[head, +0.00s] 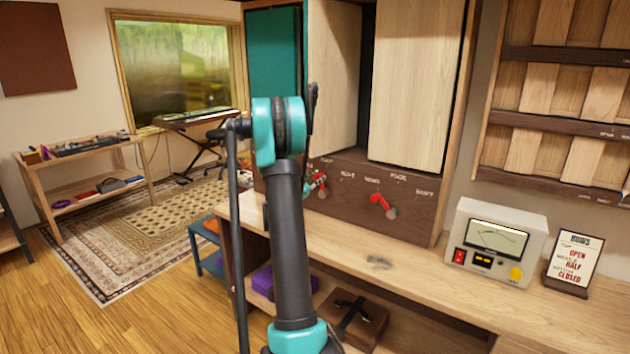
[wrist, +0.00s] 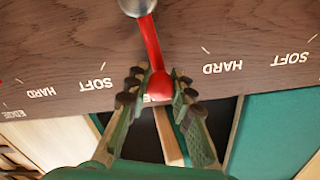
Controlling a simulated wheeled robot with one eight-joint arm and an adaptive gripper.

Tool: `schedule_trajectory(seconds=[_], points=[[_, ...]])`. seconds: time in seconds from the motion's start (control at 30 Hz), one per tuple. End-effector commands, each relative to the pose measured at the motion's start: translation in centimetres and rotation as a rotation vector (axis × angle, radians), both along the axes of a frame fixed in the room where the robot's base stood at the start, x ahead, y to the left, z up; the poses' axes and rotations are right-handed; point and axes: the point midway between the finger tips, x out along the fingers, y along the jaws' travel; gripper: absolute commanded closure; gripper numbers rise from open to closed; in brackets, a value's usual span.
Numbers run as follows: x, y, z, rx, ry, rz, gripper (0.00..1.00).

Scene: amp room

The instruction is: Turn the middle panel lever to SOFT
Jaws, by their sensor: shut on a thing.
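The lever (wrist: 152,48) in my gripper is red with a silver round hub (wrist: 137,7), on a dark wood strip. Its handle runs from the hub toward a label mostly hidden by my gripper. In the wrist view, a SOFT label (wrist: 96,84) lies left of the handle and a HARD label (wrist: 222,67) lies right. My gripper (wrist: 159,88) is shut on the handle's red end, one finger each side. In the head view, the lever (head: 320,181) shows only partly beside my arm; my gripper is mostly hidden there.
Another red lever (head: 383,205) sits to the right on the same strip (head: 345,195). Tall wood panels (head: 415,80) stand above. A meter box (head: 495,245) and a sign (head: 573,262) stand on the bench (head: 430,268) at right. The bench front is mostly clear.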

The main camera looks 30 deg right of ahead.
Motion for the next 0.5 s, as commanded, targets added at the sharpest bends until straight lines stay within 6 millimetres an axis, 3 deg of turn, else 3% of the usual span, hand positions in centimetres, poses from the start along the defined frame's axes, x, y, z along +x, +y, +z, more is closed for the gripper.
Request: schedule_trajectory(seconds=[0.5], points=[[-3.7,-1.5,-0.6,0.188,-0.452,0.003,1.00]])
